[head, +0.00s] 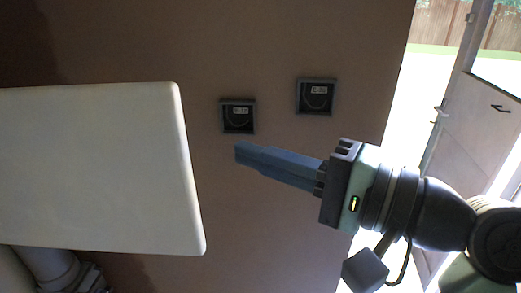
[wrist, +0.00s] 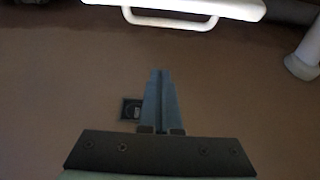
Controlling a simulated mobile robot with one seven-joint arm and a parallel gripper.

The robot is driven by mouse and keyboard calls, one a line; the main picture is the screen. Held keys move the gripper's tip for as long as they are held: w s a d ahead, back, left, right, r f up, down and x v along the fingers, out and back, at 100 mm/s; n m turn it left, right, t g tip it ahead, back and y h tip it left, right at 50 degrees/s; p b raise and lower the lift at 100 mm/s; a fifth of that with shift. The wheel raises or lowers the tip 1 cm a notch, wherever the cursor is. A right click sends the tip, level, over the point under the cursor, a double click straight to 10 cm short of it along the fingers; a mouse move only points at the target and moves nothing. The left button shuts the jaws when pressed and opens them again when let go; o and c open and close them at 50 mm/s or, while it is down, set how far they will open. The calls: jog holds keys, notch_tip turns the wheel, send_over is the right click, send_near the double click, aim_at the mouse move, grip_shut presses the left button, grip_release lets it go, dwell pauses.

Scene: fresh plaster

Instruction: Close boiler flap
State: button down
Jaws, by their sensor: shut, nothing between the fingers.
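A large white panel (head: 95,170) with rounded corners fills the left of the head view; it looks like part of the boiler, but I cannot tell whether it is the flap or the casing. In the wrist view a white edge (wrist: 215,8) with a bar-shaped handle (wrist: 165,21) runs along the top. My gripper (head: 239,152) is shut and empty, pointing left, apart from the panel and to its right. Its closed fingers also show in the wrist view (wrist: 161,72), pointing up toward the handle with a gap between. The flap's hinge is not visible.
Two dark square wall boxes (head: 238,117) (head: 316,96) sit on the brown wall behind my gripper. Pale pipes (head: 45,264) run below the panel. At right is an open doorway with a door (head: 480,125). The wall between panel and gripper is clear.

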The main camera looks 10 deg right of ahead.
jog(key=a+p, duration=0.3)
jog(key=a, duration=0.3)
jog(key=shift+w+a+p, duration=0.2)
jog(key=shift+w+p, duration=0.1)
jog(key=shift+w, duration=0.15)
jog(key=shift+s, duration=0.1)
